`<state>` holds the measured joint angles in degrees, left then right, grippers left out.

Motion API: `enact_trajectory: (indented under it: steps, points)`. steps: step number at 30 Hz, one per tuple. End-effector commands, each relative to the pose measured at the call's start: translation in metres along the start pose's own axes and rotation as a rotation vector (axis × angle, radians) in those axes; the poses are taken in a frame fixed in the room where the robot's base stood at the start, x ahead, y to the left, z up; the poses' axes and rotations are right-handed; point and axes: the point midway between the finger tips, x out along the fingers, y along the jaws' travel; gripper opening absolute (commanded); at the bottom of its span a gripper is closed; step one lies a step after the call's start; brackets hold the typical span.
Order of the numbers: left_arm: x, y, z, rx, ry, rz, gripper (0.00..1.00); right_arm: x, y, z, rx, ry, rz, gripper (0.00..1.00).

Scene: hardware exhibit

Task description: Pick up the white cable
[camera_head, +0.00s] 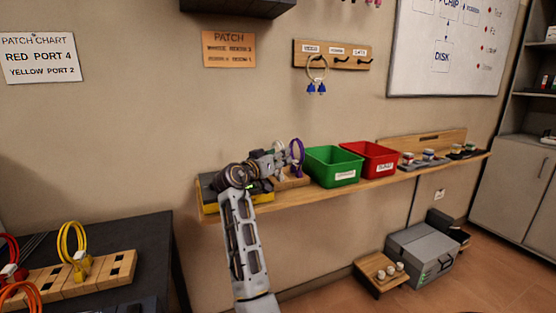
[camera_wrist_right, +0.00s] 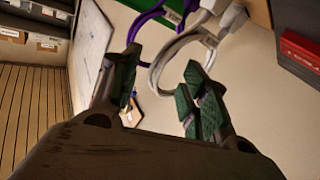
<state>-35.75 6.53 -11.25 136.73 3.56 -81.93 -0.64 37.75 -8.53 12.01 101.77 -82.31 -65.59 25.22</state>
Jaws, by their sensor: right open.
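The white cable (camera_wrist_right: 156,66) shows in the right wrist view as a pale loop hanging ahead of my right gripper (camera_wrist_right: 162,62). The gripper's green-padded fingers are spread, with part of the loop visible in the gap between them; I cannot tell whether they touch it. In the head view my right gripper (camera_head: 279,159) is at the wooden wall shelf, beside the purple cable (camera_head: 298,151). There the white cable is mostly hidden behind the gripper. My left gripper is not in view.
The shelf (camera_head: 395,178) also holds a green bin (camera_head: 333,167) and a red bin (camera_head: 370,160) to the right. A yellow-edged dark tray (camera_head: 209,198) is at its left end. A dark table (camera_head: 137,235) with red, yellow and orange cables stands lower left.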

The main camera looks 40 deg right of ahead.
Motion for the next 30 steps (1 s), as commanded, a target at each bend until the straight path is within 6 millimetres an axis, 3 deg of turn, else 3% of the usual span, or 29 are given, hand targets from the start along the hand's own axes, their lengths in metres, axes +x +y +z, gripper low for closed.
enact_trajectory:
  steps: [8,23,30]
  points:
    - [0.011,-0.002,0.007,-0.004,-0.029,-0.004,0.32,0.025,0.000,-0.001,-0.001,-0.001,0.000,0.45]
    - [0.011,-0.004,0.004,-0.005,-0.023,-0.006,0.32,0.026,0.000,0.000,-0.001,-0.001,-0.001,0.45]
    - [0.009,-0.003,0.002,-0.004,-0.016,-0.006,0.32,0.026,0.000,0.000,-0.001,-0.001,-0.001,0.14]
